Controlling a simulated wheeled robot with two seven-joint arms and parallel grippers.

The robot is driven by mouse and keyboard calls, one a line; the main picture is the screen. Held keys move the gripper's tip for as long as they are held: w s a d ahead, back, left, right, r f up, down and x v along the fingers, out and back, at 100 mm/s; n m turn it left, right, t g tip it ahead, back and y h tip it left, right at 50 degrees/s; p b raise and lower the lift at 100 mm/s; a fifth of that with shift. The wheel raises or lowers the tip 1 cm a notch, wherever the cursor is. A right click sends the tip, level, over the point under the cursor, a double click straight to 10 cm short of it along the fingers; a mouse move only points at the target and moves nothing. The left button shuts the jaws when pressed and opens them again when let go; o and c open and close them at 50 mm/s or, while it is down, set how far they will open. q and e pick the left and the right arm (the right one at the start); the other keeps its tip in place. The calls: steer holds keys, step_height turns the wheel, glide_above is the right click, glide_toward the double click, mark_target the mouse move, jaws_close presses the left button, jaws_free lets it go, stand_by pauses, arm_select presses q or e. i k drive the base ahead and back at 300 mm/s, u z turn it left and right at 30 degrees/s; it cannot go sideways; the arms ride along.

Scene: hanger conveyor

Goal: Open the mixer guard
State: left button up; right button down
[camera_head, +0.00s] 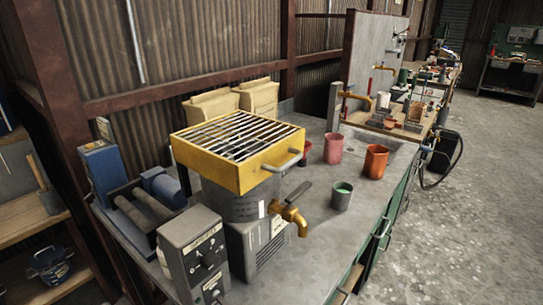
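The mixer guard (240,141) is a yellow frame with a barred top. It sits level over the grey mixer drum (233,204) on the workbench, and covers its mouth. A pale handle (283,163) sticks out from the front right side of the guard. A brass tap (291,213) is below it at the drum's front. Neither of my grippers is in view. The inside of the drum is hidden by the guard.
A grey control box (193,255) stands in front of the mixer. Two tan sacks (258,98) are behind.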

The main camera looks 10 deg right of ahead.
mark_target(188, 145)
steer(key=z, duration=1.85)
steer(key=k, duration=1)
steer(key=u, duration=1.3)
steer(key=i, duration=0.5)
steer(key=u, duration=0.05)
